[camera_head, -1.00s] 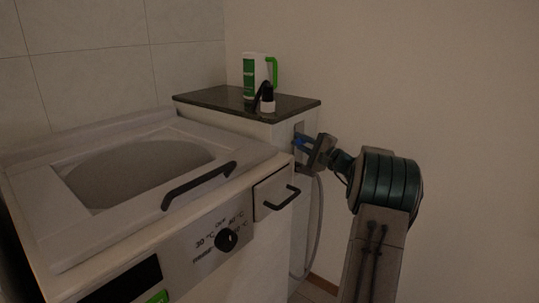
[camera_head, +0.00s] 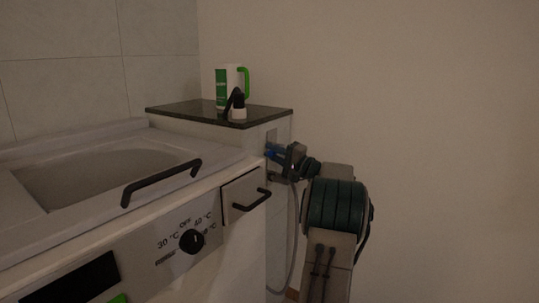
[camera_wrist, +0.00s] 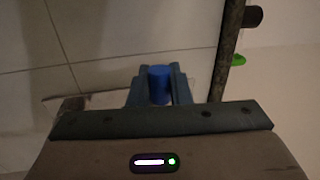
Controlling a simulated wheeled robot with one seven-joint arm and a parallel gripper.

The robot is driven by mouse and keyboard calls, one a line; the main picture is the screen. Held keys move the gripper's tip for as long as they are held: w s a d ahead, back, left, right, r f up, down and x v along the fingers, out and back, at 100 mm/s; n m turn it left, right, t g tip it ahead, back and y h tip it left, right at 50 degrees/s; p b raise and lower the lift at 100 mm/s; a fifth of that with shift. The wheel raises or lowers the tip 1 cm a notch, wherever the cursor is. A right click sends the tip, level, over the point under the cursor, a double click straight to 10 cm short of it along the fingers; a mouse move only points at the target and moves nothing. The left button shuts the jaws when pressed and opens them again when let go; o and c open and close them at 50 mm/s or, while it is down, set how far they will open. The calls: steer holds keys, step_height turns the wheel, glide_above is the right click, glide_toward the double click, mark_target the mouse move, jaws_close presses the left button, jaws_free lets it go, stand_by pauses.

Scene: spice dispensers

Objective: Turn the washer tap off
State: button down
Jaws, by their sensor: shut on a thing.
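The washer tap has a blue handle (camera_wrist: 159,84), seen in the wrist view between the two fingers of my gripper (camera_wrist: 158,82). The fingers are closed on both sides of the blue handle. In the head view my gripper (camera_head: 274,151) is at the side wall of the ledge behind the washer, under the dark top. The tap's body is mostly hidden there by the gripper. A grey hose (camera_head: 292,240) hangs down below the tap along the wall.
The washer (camera_head: 238,240) stands at the left with a dark lid handle (camera_head: 160,182), a drawer handle (camera_head: 252,201) and a round dial (camera_head: 191,241). A white and green detergent bottle (camera_head: 222,90) and a small black-and-white bottle (camera_head: 238,113) stand on the dark ledge top (camera_head: 180,110). The right wall is bare.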

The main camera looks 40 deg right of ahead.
steer(key=shift+d+f, duration=0.1)
steer(key=shift+f, duration=0.3)
steer(key=c, duration=1.4)
jaws_free()
steer(key=shift+s+d, duration=0.1)
steer(key=shift+r, duration=0.2)
steer(key=p+v, duration=0.3)
steer(key=v, duration=1)
steer(key=shift+s+f, duration=0.1)
steer(key=shift+s, duration=0.3)
